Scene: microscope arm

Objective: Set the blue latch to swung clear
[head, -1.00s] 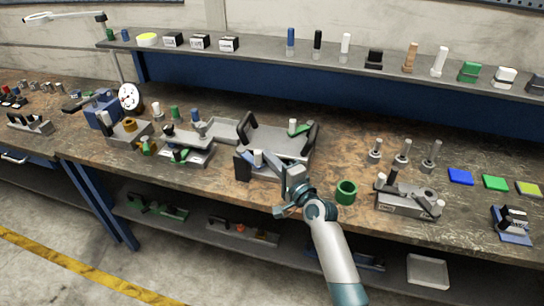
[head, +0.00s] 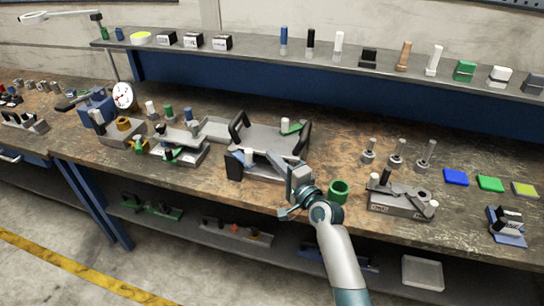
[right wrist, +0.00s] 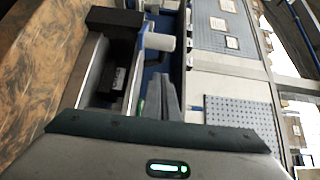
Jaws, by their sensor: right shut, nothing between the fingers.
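The blue latch (head: 239,154) is small in the head view, at the left front of the grey fixture (head: 268,174), beside a dark block. A white cylindrical knob (head: 249,157) stands by it. In the right wrist view the white knob (right wrist: 160,42) sits against a blue part (right wrist: 144,29), just beyond my fingers. My right gripper (head: 273,159) is shut and empty, over the fixture to the right of the knob. Its fingers (right wrist: 164,90) show together in the wrist view, apart from the knob. The latch's exact angle is hard to tell. My left gripper is out of view.
A green ring (head: 338,191) and another grey fixture (head: 402,200) are to the right of my right gripper. More fixtures (head: 180,145) stand left. Bare bench lies between the tray and the posts.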

